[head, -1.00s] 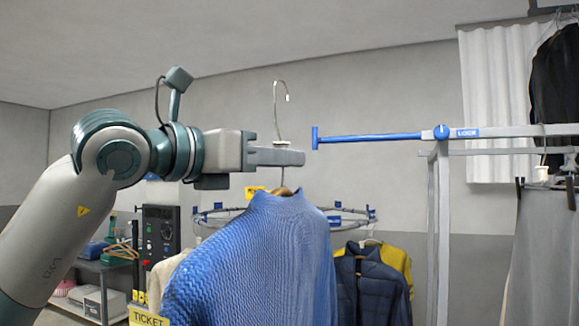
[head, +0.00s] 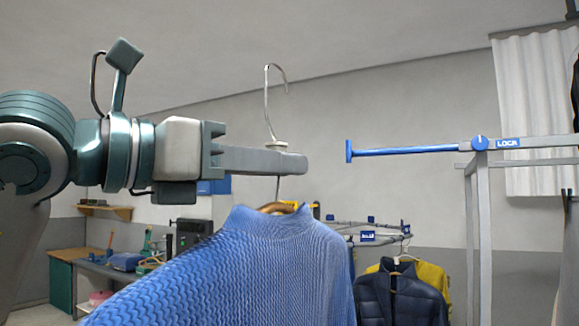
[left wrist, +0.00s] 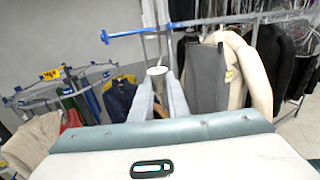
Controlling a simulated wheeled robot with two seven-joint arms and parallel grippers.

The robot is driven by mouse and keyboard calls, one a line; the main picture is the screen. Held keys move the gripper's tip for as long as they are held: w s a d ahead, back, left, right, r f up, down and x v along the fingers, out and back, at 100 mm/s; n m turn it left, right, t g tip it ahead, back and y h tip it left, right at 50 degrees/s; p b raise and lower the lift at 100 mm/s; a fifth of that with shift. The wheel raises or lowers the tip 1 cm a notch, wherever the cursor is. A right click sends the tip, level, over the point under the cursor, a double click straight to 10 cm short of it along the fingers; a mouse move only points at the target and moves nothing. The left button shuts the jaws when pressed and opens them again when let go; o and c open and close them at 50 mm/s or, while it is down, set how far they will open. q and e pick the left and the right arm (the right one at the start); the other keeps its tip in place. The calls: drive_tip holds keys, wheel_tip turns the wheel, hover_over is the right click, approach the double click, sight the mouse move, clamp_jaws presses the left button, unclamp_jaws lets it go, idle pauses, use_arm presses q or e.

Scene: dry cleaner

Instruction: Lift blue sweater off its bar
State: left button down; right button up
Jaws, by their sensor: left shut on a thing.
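The blue sweater (head: 262,265) hangs on a hanger with a thin metal hook (head: 270,100) and a brown wooden shoulder piece (head: 277,208). My left gripper (head: 290,162) is shut on the hanger at its neck, with the hook rising above the fingers. The blue-tipped bar (head: 405,151) reaches in from the right, and its end cap is apart from the hook, to the right of the fingers. In the left wrist view, my left gripper (left wrist: 162,95) is around a pale round piece of the hanger, and the blue bar (left wrist: 125,35) lies beyond it. My right gripper is in neither view now.
A round rail (head: 370,232) with a navy jacket (head: 402,297) and a yellow garment (head: 435,276) stands behind. A grey rack post (head: 478,240) carries the bar. A bench (head: 100,262) stands at the left. Several garments hang at the right in the left wrist view.

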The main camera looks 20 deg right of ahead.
use_arm(q)
drive_tip(key=shift+s+a+p, duration=0.2)
drive_tip(key=shift+s+a, duration=0.95)
drive_tip(key=shift+a, duration=0.2)
drive_tip(key=shift+s+a+p, duration=0.15)
drive_tip(key=shift+s+a, duration=0.95)
drive_tip(key=shift+a, duration=0.2)
